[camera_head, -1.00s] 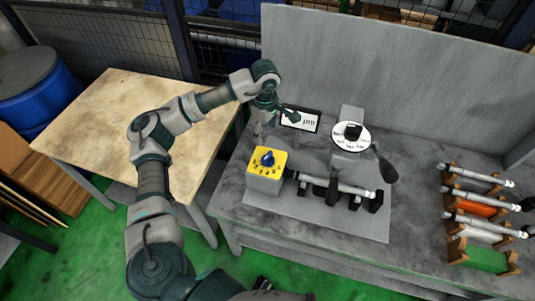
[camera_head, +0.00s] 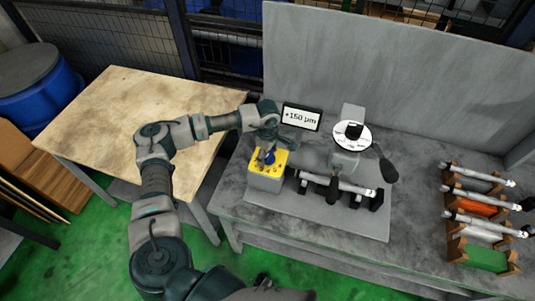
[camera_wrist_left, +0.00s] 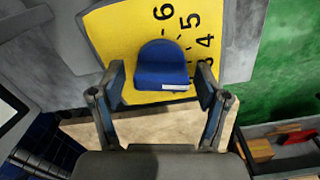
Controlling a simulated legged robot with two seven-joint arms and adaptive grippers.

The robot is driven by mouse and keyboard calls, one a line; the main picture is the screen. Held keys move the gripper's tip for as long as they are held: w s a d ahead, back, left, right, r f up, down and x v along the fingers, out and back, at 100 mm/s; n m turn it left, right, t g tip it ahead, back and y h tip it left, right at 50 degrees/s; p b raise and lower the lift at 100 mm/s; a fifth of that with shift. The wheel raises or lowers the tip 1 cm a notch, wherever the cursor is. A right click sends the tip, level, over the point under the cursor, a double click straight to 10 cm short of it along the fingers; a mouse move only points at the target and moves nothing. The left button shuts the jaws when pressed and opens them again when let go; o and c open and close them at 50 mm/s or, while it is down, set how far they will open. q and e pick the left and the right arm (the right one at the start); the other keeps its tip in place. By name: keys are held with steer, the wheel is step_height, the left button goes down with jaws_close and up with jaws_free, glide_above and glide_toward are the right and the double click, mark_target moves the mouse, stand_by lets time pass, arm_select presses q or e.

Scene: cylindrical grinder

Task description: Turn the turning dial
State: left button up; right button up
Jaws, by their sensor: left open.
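The blue knob (camera_head: 270,157) stands on the yellow numbered face of a grey box (camera_head: 265,181). In the left wrist view the blue knob (camera_wrist_left: 162,66) lies between the fingers, with 4, 5 and 6 printed beside it on the yellow face (camera_wrist_left: 228,48). My left gripper (camera_head: 266,148) is open above the box. In the left wrist view my left gripper (camera_wrist_left: 160,82) has one finger on each side of the knob, and gaps show there. Contact with the knob cannot be told. My right gripper is not in view.
A white round dial (camera_head: 352,142) with a black knob stands to the right. A display (camera_head: 301,117) behind reads "+150 µm". A shaft (camera_head: 345,187) lies on supports in front. A rack (camera_head: 483,232) with several shafts is at right. The wooden table (camera_head: 120,105) is bare.

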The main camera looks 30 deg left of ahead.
arm_select(q)
steer(key=c, duration=1.1)
steer(key=shift+s+n, duration=0.1)
steer(key=shift+n, duration=0.9)
steer(key=shift+n+b, duration=0.3)
steer(key=shift+n, duration=1.5)
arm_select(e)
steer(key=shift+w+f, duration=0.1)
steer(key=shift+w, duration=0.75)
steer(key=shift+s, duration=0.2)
